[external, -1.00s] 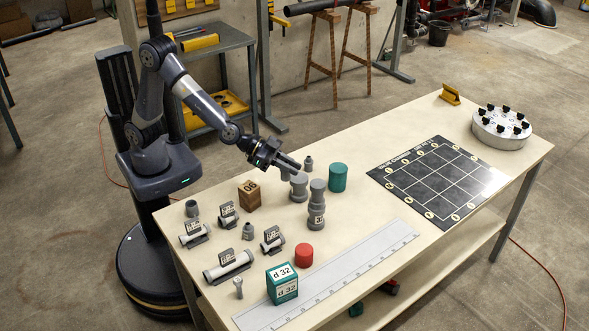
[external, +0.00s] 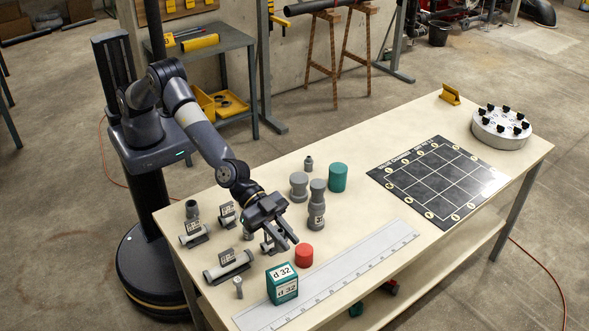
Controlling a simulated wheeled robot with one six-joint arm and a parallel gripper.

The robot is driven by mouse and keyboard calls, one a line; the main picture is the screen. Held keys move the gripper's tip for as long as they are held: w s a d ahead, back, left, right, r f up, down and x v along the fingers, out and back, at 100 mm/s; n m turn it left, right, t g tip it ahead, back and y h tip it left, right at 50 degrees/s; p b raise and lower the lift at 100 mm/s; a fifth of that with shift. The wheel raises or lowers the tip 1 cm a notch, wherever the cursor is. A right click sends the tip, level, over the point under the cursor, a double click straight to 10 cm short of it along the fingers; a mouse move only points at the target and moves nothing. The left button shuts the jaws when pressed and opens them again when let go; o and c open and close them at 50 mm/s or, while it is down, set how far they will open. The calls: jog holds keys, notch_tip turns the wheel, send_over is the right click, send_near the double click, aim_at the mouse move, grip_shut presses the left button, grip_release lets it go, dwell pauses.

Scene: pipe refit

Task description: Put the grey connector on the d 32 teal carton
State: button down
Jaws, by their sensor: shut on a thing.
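My gripper (external: 287,239) hangs over the near left part of the table, left of the red cylinder and behind the carton. It is shut on a small grey piece, taken as the grey connector, which is mostly hidden by the jaws; its outline is not clear. The teal carton (external: 283,285) marked d 32 stands upright near the front edge, beside the ruler, below and in front of the gripper.
A red cylinder (external: 304,255) stands just right of the gripper. Grey stacked fittings (external: 317,207) and a teal cylinder (external: 338,177) stand behind. Labelled pipe pieces (external: 228,266) lie left. A long ruler (external: 350,268) lies along the front. A black grid board (external: 437,178) lies right.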

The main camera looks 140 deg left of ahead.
jog(key=shift+f+b, duration=4.4)
jog(key=shift+f, duration=0.45)
jog(key=shift+f+b, duration=0.3)
jog(key=c, duration=1.4)
grip_release()
jog(key=shift+r, duration=0.1)
jog(key=shift+o, duration=0.2)
jog(key=shift+r+p, duration=0.2)
jog(key=shift+p, duration=0.1)
jog(key=shift+s+b, duration=0.45)
jog(key=shift+b, duration=0.2)
jog(key=b+v, duration=0.5)
jog(key=v, duration=0.6)
